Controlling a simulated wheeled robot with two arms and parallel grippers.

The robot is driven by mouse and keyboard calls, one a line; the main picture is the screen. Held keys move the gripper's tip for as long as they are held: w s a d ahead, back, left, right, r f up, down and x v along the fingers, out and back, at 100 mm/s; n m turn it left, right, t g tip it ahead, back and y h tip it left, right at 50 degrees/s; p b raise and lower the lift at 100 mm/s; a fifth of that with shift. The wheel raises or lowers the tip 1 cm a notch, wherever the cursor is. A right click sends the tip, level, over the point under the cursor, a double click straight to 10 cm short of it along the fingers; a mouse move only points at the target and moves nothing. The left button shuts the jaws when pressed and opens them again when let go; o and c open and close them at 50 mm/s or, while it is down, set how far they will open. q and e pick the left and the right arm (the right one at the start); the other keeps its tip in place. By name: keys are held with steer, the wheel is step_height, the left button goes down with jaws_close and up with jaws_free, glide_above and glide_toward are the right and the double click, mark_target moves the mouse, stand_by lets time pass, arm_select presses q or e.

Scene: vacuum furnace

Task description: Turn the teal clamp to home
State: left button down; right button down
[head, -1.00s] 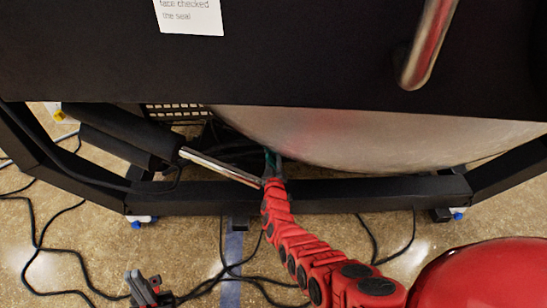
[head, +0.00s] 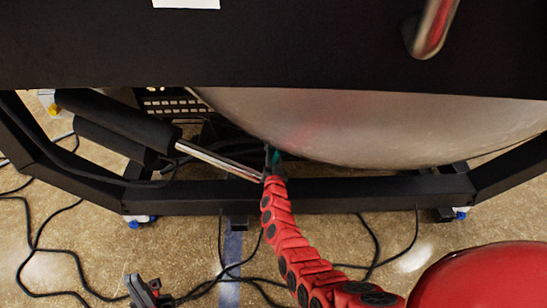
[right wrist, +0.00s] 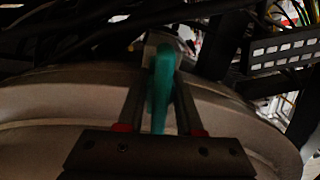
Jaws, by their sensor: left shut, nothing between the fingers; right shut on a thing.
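The teal clamp (head: 276,157) shows as a small piece at the lower left edge of the rounded metal vessel, mostly hidden by my right gripper. In the right wrist view it is a long teal handle (right wrist: 161,88) standing between the two fingers. My right gripper (head: 272,154) is shut on it, and its fingers (right wrist: 163,65) flank the handle in the wrist view. My left gripper (head: 148,292) is low at the left of the head view, shut and empty, well apart from the clamp.
The dark furnace body (head: 280,45) fills the top, with a metal handle (head: 434,28) at right. The pale vessel (head: 390,130) bulges below it. A black frame bar (head: 370,192) and a silver rod (head: 215,158) lie close to my right gripper. Black cables (head: 45,240) trail over the floor.

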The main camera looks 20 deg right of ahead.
steer(key=shift+m, duration=0.7)
steer(key=c, duration=0.8)
jaws_free()
steer(key=shift+c, duration=0.2)
steer(key=shift+s, duration=0.1)
steer(key=shift+s+a, duration=0.1)
steer(key=shift+s, duration=0.15)
steer(key=p+v, duration=0.3)
steer(key=v, duration=1.3)
steer(key=shift+s+p, duration=0.35)
steer(key=shift+p, duration=0.05)
